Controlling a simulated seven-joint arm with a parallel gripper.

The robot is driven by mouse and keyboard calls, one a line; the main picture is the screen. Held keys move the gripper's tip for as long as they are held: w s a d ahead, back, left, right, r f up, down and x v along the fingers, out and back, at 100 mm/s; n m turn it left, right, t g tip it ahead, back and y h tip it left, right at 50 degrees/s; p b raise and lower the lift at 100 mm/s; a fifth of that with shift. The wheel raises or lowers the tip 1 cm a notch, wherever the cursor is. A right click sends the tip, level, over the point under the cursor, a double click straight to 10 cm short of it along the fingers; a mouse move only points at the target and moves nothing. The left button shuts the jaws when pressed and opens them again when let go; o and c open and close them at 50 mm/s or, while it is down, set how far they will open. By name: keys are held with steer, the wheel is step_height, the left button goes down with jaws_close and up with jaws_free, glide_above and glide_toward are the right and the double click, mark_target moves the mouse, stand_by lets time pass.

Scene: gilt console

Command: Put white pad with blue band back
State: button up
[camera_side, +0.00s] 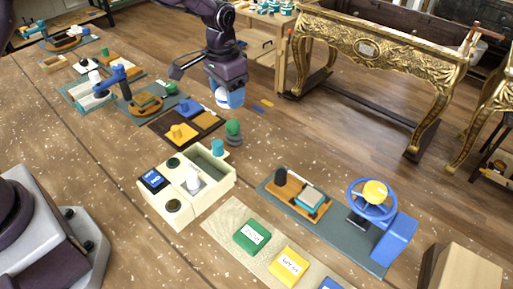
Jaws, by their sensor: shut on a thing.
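My gripper (227,84) is in the upper middle of the side view, pointing down. It is shut on the white pad with a blue band (228,98), which hangs above the floor-coloured work surface, apart from the things below it. The pad shows white and blue; the fingers cover part of it. A dark brown tray (158,124) with a yellow piece (181,134) and a blue piece (189,107) stands below and left of the gripper. I cannot tell which place belongs to the pad.
A cream box (190,217) with compartments stands in front. A green knob-like piece (233,129) and a teal cylinder (217,147) stand near it. A board with a blue handwheel (355,200) lies right. A gilt console (368,42) stands behind.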

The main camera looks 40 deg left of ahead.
steer(key=s+d, duration=0.4)
steer(key=s, duration=0.2)
steer(key=n, duration=0.2)
glide_above(261, 152)
steer(key=f, duration=1)
steer(key=shift+s+a+f, duration=0.15)
steer(key=shift+s, duration=0.25)
steer(key=shift+w+f, duration=0.2)
steer(key=shift+f, duration=0.1)
steer(key=shift+w+f, duration=0.15)
steer(key=shift+f, duration=1.5)
steer(key=shift+f, duration=0.1)
steer(key=o, duration=0.6)
